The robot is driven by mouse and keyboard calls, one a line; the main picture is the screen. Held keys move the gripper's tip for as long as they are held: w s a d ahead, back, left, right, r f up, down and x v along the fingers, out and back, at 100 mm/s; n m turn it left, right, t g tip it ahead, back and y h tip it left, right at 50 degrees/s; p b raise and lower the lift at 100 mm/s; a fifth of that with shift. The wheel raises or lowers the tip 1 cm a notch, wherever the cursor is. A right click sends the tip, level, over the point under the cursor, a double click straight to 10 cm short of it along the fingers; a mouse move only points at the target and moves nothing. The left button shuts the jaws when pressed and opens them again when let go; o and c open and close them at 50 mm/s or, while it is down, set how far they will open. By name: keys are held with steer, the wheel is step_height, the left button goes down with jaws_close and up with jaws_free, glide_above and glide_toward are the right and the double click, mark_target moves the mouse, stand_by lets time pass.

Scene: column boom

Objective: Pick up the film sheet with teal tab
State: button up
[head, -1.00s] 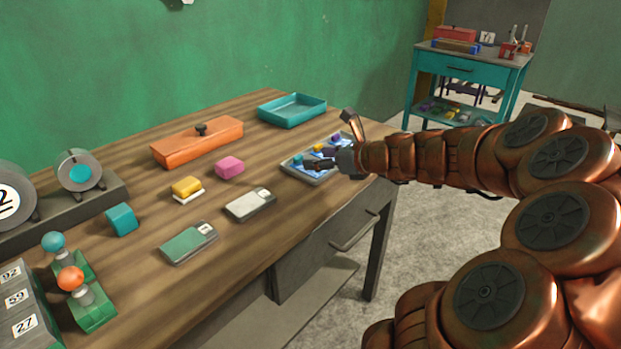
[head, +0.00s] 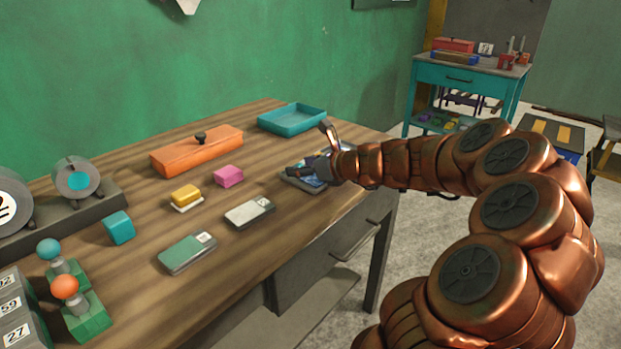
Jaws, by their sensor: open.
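A grey tray (head: 292,183) lies near the right end of the wooden workbench. A little of the blue film sheets (head: 315,183) in it shows under my gripper. My gripper (head: 311,152) is open over the tray, one finger raised and the other low across the tray. It hides most of the sheets and their coloured tabs, so I cannot pick out the teal tab. I cannot tell whether a finger touches a sheet.
A teal tray (head: 292,119) and an orange lidded box (head: 197,150) stand behind. Pink (head: 229,176), yellow (head: 186,194) and teal (head: 119,227) blocks and two flat cases (head: 187,253) lie to the left. Bare wood lies between them.

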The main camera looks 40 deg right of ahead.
steer(key=shift+w, duration=0.1)
steer(key=c, duration=1)
steer(key=shift+o, duration=0.2)
